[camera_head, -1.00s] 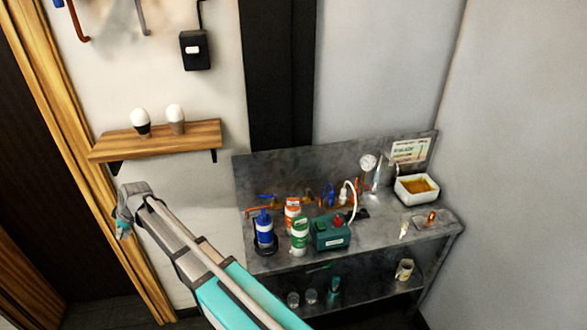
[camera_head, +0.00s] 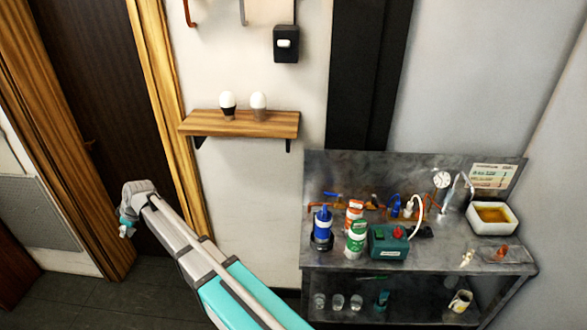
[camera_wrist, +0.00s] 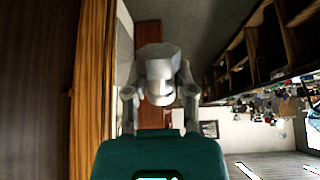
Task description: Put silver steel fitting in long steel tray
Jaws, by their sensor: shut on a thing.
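My gripper (camera_head: 127,222) is held out in the air at the left in the head view, before the dark door and well away from the bench. In the wrist view my gripper (camera_wrist: 159,98) is shut on a silver-grey rounded piece, the silver steel fitting (camera_wrist: 158,62), which sits between the two fingers. In the head view the fitting is too small to tell from the fingers. I cannot make out a long steel tray in either view.
A steel bench (camera_head: 430,268) stands at the right with bottles, a green box (camera_head: 388,242), a white tub (camera_head: 492,218) and a small shallow dish (camera_head: 510,256). A wooden shelf (camera_head: 240,124) holds two bulbs. A dark door (camera_head: 95,120) is at left; the floor there looks clear.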

